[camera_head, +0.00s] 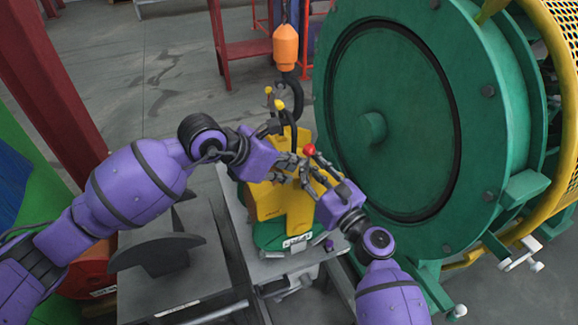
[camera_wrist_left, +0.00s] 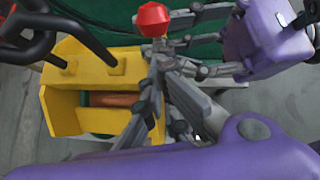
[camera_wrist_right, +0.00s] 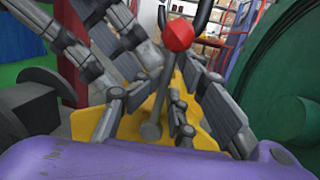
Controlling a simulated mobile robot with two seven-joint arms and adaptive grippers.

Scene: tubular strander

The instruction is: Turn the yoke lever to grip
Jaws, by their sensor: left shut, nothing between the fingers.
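The yoke lever (camera_wrist_right: 153,110) is a thin grey rod with a red knob (camera_head: 309,150), rising above the yellow yoke (camera_head: 270,203). The knob also shows in the left wrist view (camera_wrist_left: 153,20). My left gripper (camera_head: 290,170) is shut and empty over the yoke, close to the lever. My right gripper (camera_head: 314,170) comes in from the lower right. In the right wrist view its fingers are spread on both sides of the lever rod, apparently open. The two grippers' fingers overlap in view, so contact with the lever is hard to tell.
An orange hoist block (camera_head: 285,47) with a dark hook (camera_head: 295,95) hangs just behind the yoke. A large green reel (camera_head: 395,120) stands close on the right. A grey cradle (camera_head: 165,250) lies at the left. Open floor (camera_head: 150,75) shows behind.

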